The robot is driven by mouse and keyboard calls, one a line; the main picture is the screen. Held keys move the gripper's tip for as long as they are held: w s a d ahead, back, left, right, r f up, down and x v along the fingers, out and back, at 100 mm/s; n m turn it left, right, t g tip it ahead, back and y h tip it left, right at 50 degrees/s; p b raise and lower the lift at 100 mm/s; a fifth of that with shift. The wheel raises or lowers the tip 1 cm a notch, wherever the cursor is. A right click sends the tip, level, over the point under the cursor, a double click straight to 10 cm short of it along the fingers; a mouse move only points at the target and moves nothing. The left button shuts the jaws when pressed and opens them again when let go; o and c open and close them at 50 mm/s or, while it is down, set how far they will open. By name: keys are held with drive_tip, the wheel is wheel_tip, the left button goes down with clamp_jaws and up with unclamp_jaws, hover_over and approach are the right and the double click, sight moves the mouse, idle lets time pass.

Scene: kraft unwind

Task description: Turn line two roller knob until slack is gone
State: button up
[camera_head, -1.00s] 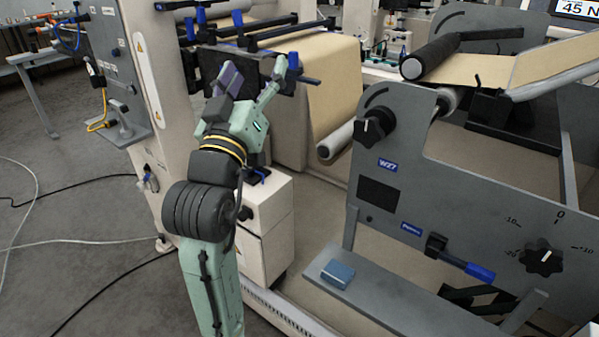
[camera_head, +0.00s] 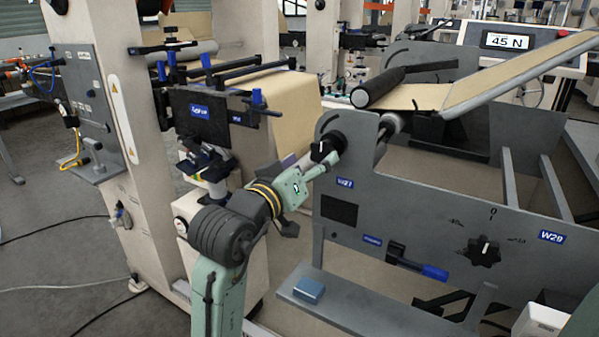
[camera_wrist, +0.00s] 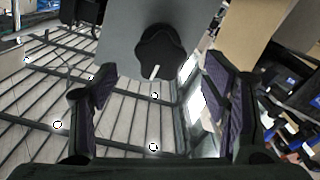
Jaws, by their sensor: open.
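A black lobed knob (camera_head: 322,150) sits at the upper left corner of the grey roller stand's side plate (camera_head: 420,205), above a blue label that seems to read W21. A second black knob (camera_head: 485,251) with a dial scale is lower right on this plate. My gripper (camera_head: 308,190) is close to the upper knob, at its lower left. In the wrist view, my gripper (camera_wrist: 150,85) has its fingers spread wide and empty. A black lobed knob (camera_wrist: 160,55) with a white mark, likely the upper one, shows ahead between them, apart from both fingers.
A black-covered roller (camera_head: 377,87) carries the kraft web (camera_head: 530,70) at upper right. A blue box (camera_head: 309,290) lies on the grey step below. A machine with a dark panel (camera_head: 205,112) stands left of my arm.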

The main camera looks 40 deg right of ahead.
sight(321, 155)
drive_tip(key=shift+p+x, duration=0.55)
drive_tip(key=shift+x, duration=2.45)
drive_tip(key=shift+a, duration=0.1)
drive_tip(key=shift+c, duration=0.3)
